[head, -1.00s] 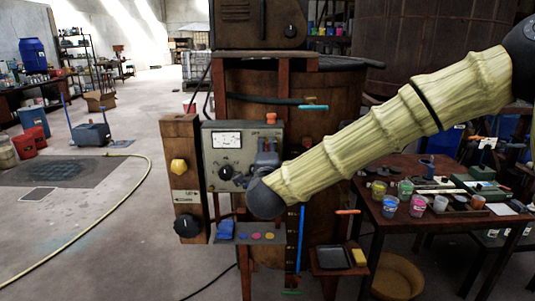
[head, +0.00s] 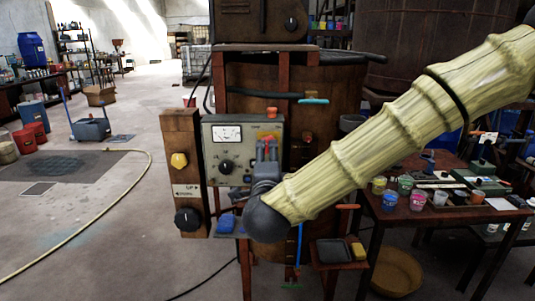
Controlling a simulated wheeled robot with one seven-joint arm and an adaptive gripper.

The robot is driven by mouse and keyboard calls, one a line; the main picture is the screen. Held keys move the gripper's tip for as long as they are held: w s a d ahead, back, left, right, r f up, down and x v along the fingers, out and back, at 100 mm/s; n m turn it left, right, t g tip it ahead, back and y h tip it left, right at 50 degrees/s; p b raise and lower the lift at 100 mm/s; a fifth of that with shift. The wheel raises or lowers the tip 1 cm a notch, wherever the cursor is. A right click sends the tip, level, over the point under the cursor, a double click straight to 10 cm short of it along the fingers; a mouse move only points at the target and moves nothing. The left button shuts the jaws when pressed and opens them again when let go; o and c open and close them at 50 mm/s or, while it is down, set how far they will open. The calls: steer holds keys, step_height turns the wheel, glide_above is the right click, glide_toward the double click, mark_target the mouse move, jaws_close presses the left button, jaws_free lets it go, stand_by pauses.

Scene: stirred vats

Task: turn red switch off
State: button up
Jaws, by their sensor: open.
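The grey control box (head: 215,165) with a dial meter (head: 227,133) and a black knob (head: 226,167) is mounted on the front of the wooden vat. A small red part that looks like the red switch (head: 267,139) shows on the right of its face, at my fingertips. My gripper (head: 266,147) is open in front of it, fingers pointing up at the panel. Whether the fingers touch the switch, and which way it is set, I cannot tell. My gripper and wrist hide the lower right of the box.
An orange-red cap (head: 271,112) stands on top of the box. A wooden post with a yellow knob (head: 179,160) and a black knob (head: 187,219) is on the left. A table with paint cups (head: 405,184) is on the right. Open floor lies left, with a hose (head: 100,220).

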steer(key=shift+s, duration=1.65)
step_height(320, 180, down, 20)
steer(key=s+d+n+g+y, duration=0.1)
steer(key=d+n+g+y, duration=0.1)
steer(key=n+g, duration=0.25)
steer(key=s+d+f+n+g, duration=0.25)
steer(key=s+f, duration=0.25)
steer(key=f, duration=0.6)
steer(key=s+d+f+n+g, duration=0.25)
steer(key=s+f, duration=0.35)
steer(key=f, duration=0.5)
steer(key=s+d+f+n+g, duration=0.2)
steer(key=s+d+f, duration=0.3)
steer(key=s, duration=0.4)
steer(key=s+d+f+n+g+h, duration=0.1)
steer(key=s+d+f+n+g, duration=0.2)
steer(key=s, duration=0.6)
steer(key=s+d+f+n+g+h, duration=0.1)
steer(key=s+d+f+n+g, duration=0.2)
steer(key=s+d+f, duration=0.5)
steer(key=shift+s+f, duration=0.45)
steer(key=shift+f, duration=0.2)
